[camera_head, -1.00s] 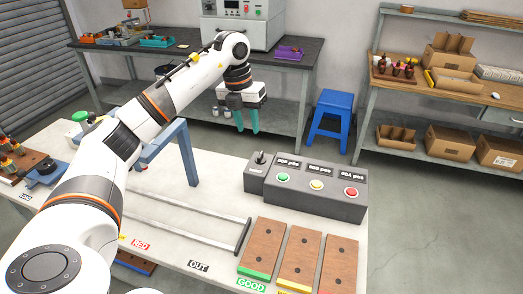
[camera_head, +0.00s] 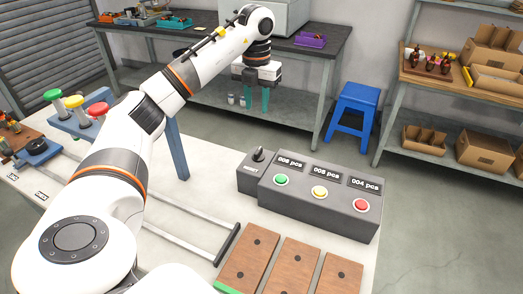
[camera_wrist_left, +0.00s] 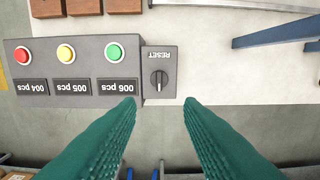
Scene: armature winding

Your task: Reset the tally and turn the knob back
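The dark grey tally box (camera_head: 315,219) stands on the white table. In the left wrist view its displays read 006 pcs (camera_wrist_left: 118,87), 005 pcs (camera_wrist_left: 72,86) and 004 pcs (camera_wrist_left: 30,87), upside down. A black knob (camera_head: 259,154) sits on a smaller block marked RESET at the box's left end. In the left wrist view the knob (camera_wrist_left: 158,78) points roughly up and down the picture, just beyond the gap between the fingertips. My left gripper (camera_head: 257,103), with teal fingers, is open and empty, above and beyond the box. My right gripper is out of view.
Green, yellow and red buttons line the box's front. Wooden boards (camera_head: 292,265) lie in front of it, and a metal rail frame (camera_head: 226,243) is to their left. A blue post (camera_head: 177,150) stands to the left. A blue stool (camera_head: 352,110) is on the floor behind.

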